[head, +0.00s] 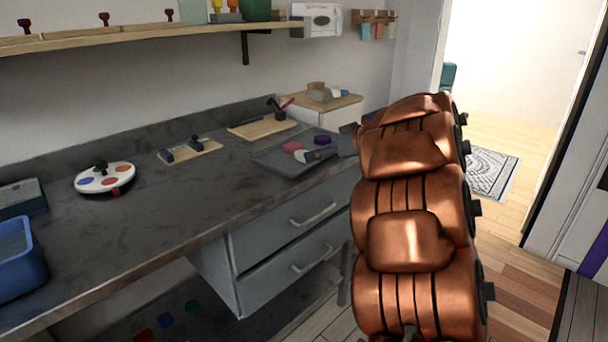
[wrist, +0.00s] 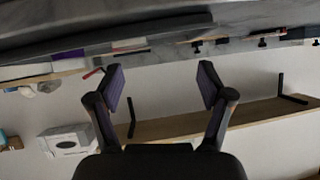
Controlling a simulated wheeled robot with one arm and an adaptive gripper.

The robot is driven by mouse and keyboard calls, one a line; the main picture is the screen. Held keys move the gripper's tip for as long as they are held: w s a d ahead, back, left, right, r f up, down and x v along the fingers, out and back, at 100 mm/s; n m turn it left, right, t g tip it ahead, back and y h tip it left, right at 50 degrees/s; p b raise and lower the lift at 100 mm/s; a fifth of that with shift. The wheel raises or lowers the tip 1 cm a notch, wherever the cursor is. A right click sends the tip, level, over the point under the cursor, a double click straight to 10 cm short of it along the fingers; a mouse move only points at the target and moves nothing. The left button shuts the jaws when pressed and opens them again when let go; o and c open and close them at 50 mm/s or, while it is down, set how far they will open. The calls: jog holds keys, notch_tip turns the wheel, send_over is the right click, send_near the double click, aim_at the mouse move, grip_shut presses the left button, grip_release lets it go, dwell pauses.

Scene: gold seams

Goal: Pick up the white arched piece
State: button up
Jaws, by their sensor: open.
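A small pale piece (head: 303,156), which may be the white arched piece, lies on the grey tray (head: 268,163) on the counter. Its arch cannot be made out at this size. A pink piece (head: 292,146) and a purple piece (head: 322,140) lie beside it on the tray. My gripper (wrist: 161,75) is open with nothing between its fingers. In the head view, its dark parts show by the tray's right end, partly hidden by my copper arm. In the wrist view, a thin white shape (wrist: 128,44) shows at the counter edge; I cannot tell which piece it is.
The dark counter (head: 170,220) has drawers (head: 300,225) below. A white round palette (head: 104,178), wooden boards (head: 190,151) with tools and a blue bin (head: 20,258) stand left of the tray. A wooden shelf (head: 150,34) runs above. Bare counter lies in front of the boards.

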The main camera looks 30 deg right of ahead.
jog(key=w+d+t+b, duration=0.1)
jog(key=d+t, duration=0.1)
jog(key=d, duration=0.2)
jog(key=shift+n+g, duration=0.3)
jog(key=shift+s+f+b+x, duration=0.1)
jog(key=shift+f+b+x, duration=0.1)
jog(key=shift+x, duration=1.05)
jog(key=shift+s+f+b+x, duration=0.1)
jog(key=shift+f+x, duration=0.1)
jog(key=shift+x, duration=1.1)
jog(key=shift+s+f+b+x, duration=0.1)
jog(key=shift+f+b+x, duration=0.1)
jog(key=shift+x, duration=1.05)
jog(key=c, duration=1.3)
jog(key=shift+r, duration=0.1)
